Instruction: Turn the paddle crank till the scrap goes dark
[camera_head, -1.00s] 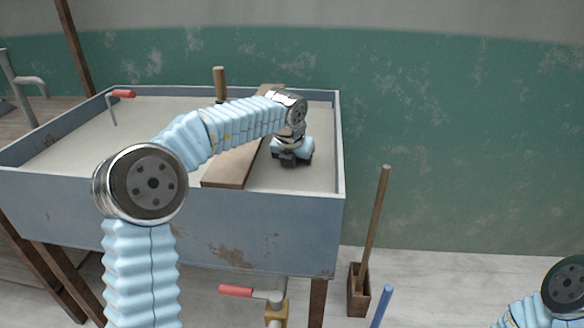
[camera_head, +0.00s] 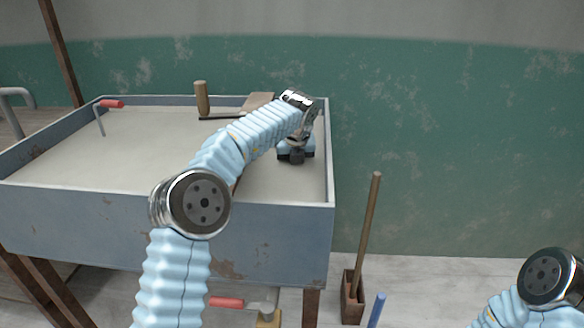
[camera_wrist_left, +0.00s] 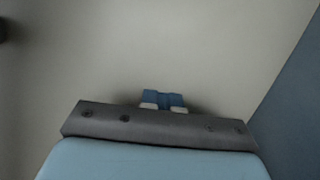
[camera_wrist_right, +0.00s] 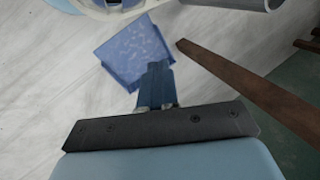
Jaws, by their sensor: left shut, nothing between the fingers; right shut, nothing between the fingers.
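The crank with a red grip (camera_head: 111,103) and bent grey rod stands at the left side of the grey-blue tub (camera_head: 270,233). Pale grey scrap (camera_head: 150,145) fills the tub. My left gripper (camera_head: 296,157) is at the tub's right end, low over the scrap, far to the right of the crank. Its fingers (camera_wrist_left: 163,100) are shut and empty above the pale surface in the left wrist view. My right gripper (camera_wrist_right: 157,82) is shut and empty, pointing down towards the floor; only its arm shows in the head view.
A wooden plank (camera_head: 258,100) lies across the tub, mostly behind my left arm. A wooden-handled tool (camera_head: 202,98) stands at the back. A red-handled valve (camera_head: 226,302) sits below. A wooden pole (camera_head: 370,225) stands in a box to the right. A blue pan (camera_wrist_right: 132,50) lies beneath my right gripper.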

